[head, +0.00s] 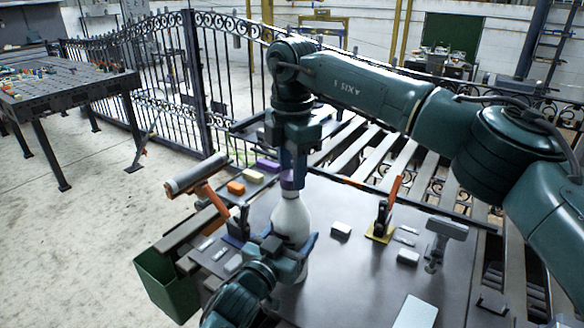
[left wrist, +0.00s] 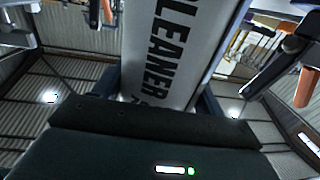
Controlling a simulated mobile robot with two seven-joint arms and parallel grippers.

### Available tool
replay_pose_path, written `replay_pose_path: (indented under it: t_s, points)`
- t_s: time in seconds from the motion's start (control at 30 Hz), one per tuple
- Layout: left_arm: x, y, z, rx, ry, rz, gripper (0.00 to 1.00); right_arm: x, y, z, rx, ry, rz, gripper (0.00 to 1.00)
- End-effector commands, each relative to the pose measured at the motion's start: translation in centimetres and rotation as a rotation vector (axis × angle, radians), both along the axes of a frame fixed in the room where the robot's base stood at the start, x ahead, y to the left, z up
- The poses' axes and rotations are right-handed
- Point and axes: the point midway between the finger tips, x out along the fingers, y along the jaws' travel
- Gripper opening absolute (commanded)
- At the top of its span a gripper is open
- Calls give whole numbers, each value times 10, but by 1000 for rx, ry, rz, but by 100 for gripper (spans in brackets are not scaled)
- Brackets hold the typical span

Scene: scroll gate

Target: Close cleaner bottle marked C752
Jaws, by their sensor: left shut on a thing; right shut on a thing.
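The white cleaner bottle (head: 291,219) stands upright at the work table. My left gripper (head: 289,250) is shut around its lower body. In the left wrist view the bottle (left wrist: 172,50) fills the middle, with the word CLEANER in dark letters; the mark C752 cannot be read. A purple cap (head: 288,181) is at the bottle's top, directly over the neck. My right gripper (head: 289,172) points down from above and is shut on the cap. The gripper partly hides the cap, so I cannot tell how tightly it sits on the neck.
The dark work table (head: 345,285) holds an orange-handled clamp (head: 383,215), a grey tool (head: 442,240) and several small blocks. An iron gate (head: 160,75) is behind.

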Motion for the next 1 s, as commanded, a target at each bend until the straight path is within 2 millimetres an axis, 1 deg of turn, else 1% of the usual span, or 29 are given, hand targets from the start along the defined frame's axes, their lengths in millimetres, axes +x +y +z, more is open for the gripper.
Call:
replay_pose_path:
  t_s: [0.63,0.67,0.73,0.87,1.0]
  points:
    - [0,0,0,1,0,0,30,0,0,-12,0,0,1,14]
    - [0,0,0,1,0,0,7,0,0,-12,0,-1,1,14]
    - [0,0,0,1,0,0,7,0,0,-12,1,-1,-12,14]
    - [0,0,0,1,0,0,7,0,0,-11,1,-1,-148,14]
    - [0,0,0,1,0,0,7,-1,0,-11,0,-1,-427,14]
